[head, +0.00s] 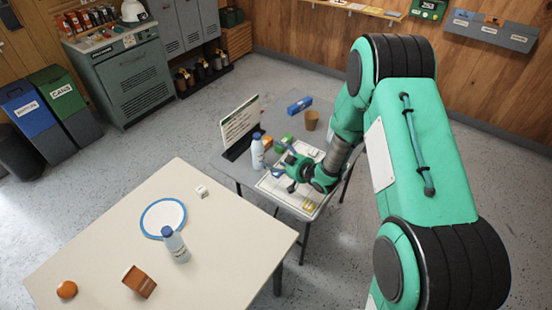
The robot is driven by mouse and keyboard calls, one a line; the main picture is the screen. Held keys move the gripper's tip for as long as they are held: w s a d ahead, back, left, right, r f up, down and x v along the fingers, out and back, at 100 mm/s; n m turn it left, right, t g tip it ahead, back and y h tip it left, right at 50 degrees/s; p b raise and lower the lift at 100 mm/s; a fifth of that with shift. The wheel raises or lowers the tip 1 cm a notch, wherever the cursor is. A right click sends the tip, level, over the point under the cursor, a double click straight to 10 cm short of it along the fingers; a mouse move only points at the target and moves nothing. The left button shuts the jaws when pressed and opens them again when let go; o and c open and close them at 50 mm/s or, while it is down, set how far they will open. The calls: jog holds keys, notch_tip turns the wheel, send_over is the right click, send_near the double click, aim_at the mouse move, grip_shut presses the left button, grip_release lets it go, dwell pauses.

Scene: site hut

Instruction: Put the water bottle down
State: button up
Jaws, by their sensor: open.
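A water bottle (258,154) with a blue cap stands upright on the small grey table (228,166), in front of the dark stand with a white board. My gripper (281,167) is open and low over the same table, just to the right of this bottle. I cannot tell whether a finger touches it. A second similar bottle (177,247) with a blue cap stands on the large cream table (95,235), at the edge of a blue-rimmed white plate (163,217).
The grey table also holds a white board (240,122), a brown cup (311,120), a blue item (299,105), and a pale tray under my gripper. The cream table has a brown container (139,282), an orange round thing (67,289), and a small white block (201,191).

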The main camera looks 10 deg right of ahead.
jog(key=shift+r, duration=0.1)
jog(key=d+r+m+h, duration=0.1)
jog(key=d+r+h, duration=0.4)
jog(key=r, duration=1)
jog(key=s+d+r+m+g+h, duration=0.15)
jog(key=s+d+r, duration=0.35)
jog(key=s+r, duration=0.5)
jog(key=s+a+r+m+g, duration=0.1)
jog(key=s+r, duration=0.2)
jog(key=s, duration=0.8)
jog(key=s+a+r+m+g, duration=0.1)
jog(key=s+r, duration=0.3)
jog(key=s, duration=0.8)
jog(key=s+a+r+m+g, duration=0.1)
jog(key=s+r, duration=0.3)
jog(key=s, duration=0.8)
jog(key=shift+r+g, duration=0.25)
jog(key=shift+g, duration=0.5)
